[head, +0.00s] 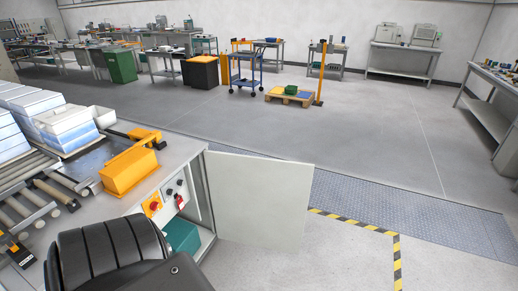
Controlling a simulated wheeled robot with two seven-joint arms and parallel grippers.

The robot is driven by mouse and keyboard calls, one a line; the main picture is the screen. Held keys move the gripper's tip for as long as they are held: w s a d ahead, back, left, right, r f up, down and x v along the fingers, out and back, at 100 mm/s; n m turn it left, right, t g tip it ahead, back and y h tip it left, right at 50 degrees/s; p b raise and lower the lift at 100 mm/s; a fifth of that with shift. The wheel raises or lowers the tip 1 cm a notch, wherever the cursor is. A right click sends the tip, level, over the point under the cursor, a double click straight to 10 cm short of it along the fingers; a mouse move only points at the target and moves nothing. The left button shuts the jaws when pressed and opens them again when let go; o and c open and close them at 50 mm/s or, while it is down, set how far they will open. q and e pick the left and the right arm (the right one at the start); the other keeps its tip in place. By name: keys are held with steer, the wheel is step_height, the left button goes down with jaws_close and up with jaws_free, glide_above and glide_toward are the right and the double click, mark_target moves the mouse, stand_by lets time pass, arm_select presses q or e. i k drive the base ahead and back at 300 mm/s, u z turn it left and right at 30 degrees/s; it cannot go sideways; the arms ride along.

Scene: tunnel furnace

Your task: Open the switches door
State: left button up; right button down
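The switches door (262,195) is a pale flat panel at the right side of the grey cabinet. It stands wide open, swung out to the right over the floor. The cabinet's open interior (204,212) shows beside it, with a teal box (182,236) low inside. On the cabinet's front are a red-and-yellow rotary switch (154,205), a red switch (179,200) and small dark knobs. Neither of my grippers is in view. A dark ribbed part of my own body hides the lower left of the cabinet.
A yellow device (130,168) sits on the cabinet top. Rollers (30,205) and stacked white trays (65,126) are at left. Clear floor lies right of the door, with black-and-yellow tape (397,262). A pallet (289,96) and a blue cart (246,75) stand farther back.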

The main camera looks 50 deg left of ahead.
mark_target(260, 202)
steer(key=u, duration=1.85)
steer(key=i, duration=2.55)
steer(key=z, duration=1.25)
